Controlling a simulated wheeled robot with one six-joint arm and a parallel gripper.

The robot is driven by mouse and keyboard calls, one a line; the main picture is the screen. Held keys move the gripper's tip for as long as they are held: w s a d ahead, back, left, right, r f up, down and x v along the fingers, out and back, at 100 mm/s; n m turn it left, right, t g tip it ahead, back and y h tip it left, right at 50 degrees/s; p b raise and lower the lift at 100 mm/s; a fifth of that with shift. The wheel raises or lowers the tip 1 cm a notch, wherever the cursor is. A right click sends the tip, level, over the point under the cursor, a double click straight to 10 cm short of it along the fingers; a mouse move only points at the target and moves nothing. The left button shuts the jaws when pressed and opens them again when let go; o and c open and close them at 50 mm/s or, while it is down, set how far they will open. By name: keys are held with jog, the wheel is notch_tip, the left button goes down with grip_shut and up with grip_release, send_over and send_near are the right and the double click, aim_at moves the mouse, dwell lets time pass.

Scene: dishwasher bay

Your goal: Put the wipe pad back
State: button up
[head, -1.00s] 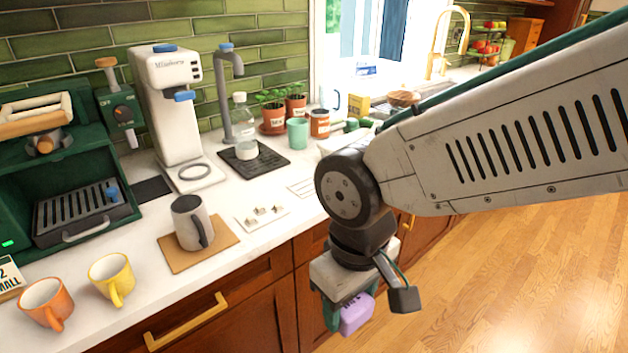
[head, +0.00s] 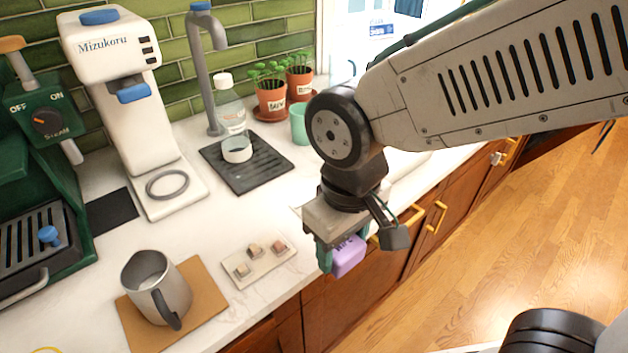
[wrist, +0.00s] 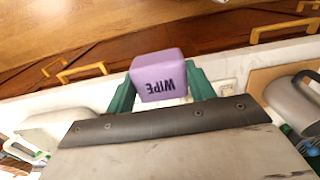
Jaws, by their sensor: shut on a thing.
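The wipe pad (head: 348,257) is a small light-purple block. Its dark WIPE lettering shows in the wrist view (wrist: 158,78). My gripper (head: 337,260) points down and is shut on the pad, with a green finger on either side. In the head view, gripper and pad appear at the counter's front edge, in front of the wooden drawers. The gap between the pad and the counter cannot be judged well. Part of the pad is hidden by the gripper.
On the white counter (head: 215,215) stand a grey mug (head: 158,285) on a brown mat (head: 200,310), a small tray with cubes (head: 258,262), a white Mizukoru machine (head: 125,110), and a bottle (head: 230,105) on a black drip mat (head: 262,172). Wooden floor (head: 440,275) is clear at right.

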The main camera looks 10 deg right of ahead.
jog(key=shift+w+d, duration=0.15)
jog(key=shift+w, duration=0.4)
jog(key=shift+w, duration=0.1)
jog(key=w, duration=0.4)
jog(key=w+a+f, duration=0.1)
jog(key=w, duration=0.4)
jog(key=w+a, duration=0.1)
jog(key=w, duration=0.4)
jog(key=shift+w+f, duration=0.15)
jog(key=f, duration=0.1)
jog(key=w+f, duration=0.1)
jog(key=shift+w+f, duration=0.15)
jog(key=shift+f, duration=0.15)
jog(key=shift+a+f, duration=0.1)
jog(key=shift+f, duration=0.2)
jog(key=shift+f, duration=0.15)
jog(key=o, duration=1)
jog(key=shift+o, duration=0.2)
